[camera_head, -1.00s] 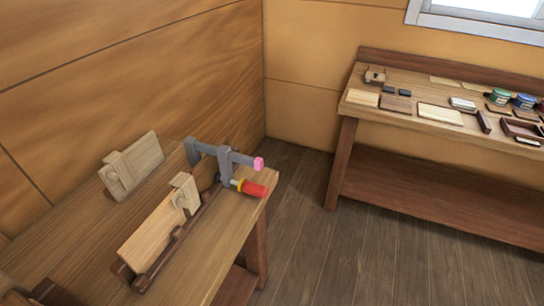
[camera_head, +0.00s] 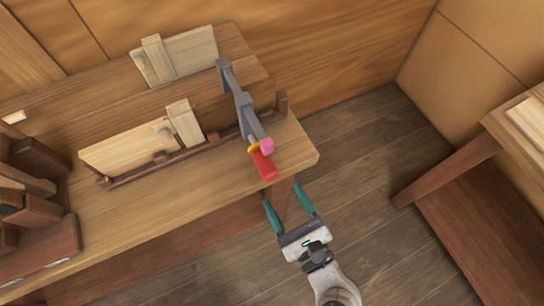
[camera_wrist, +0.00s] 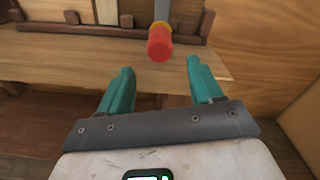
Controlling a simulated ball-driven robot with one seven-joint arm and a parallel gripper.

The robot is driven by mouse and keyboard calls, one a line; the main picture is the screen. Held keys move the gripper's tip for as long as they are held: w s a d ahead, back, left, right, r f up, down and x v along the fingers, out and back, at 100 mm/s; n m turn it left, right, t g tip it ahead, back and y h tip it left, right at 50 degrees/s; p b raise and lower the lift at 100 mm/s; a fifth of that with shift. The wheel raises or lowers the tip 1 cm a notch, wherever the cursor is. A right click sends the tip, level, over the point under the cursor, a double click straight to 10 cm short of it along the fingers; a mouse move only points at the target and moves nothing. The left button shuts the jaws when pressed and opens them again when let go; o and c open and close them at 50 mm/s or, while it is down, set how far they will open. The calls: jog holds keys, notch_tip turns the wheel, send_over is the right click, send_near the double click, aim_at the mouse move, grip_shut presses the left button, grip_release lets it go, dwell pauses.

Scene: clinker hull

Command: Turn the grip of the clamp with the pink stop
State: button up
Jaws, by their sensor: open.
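The clamp (camera_head: 243,103) is a grey bar clamp at the right end of the workbench, beside the wooden rack. Its pink stop (camera_head: 266,144) is at the near end of the bar. Its red grip (camera_head: 265,166), with a yellow collar, points toward me over the bench's front edge. My gripper (camera_head: 286,205), with green fingers, is open and empty just in front of the grip, apart from it. In the wrist view the red grip (camera_wrist: 160,45) shows end-on, beyond and between the open fingertips (camera_wrist: 160,78). The pink stop is not seen in the wrist view.
The workbench (camera_head: 180,197) holds a light board with a block (camera_head: 125,146) in the dark rack (camera_head: 190,150), and another behind (camera_head: 185,58). Dark wooden pieces (camera_head: 40,215) stand at the left. A second bench (camera_head: 500,125) is at the right. Floor between benches is clear.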

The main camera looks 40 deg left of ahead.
aim_at(262, 159)
jog(key=shift+w+a+r+m, duration=0.1)
jog(key=shift+a+r+m, duration=0.05)
jog(key=shift+a+m, duration=0.2)
jog(key=shift+w+a+r+m, duration=0.1)
jog(key=shift+a+m, duration=0.15)
jog(key=p+x, duration=0.2)
jog(key=x, duration=0.8)
jog(key=shift+r, duration=0.1)
jog(key=shift+c, duration=0.5)
jog(key=c, duration=0.9)
jog(key=shift+c, duration=0.2)
jog(key=shift+n, duration=0.5)
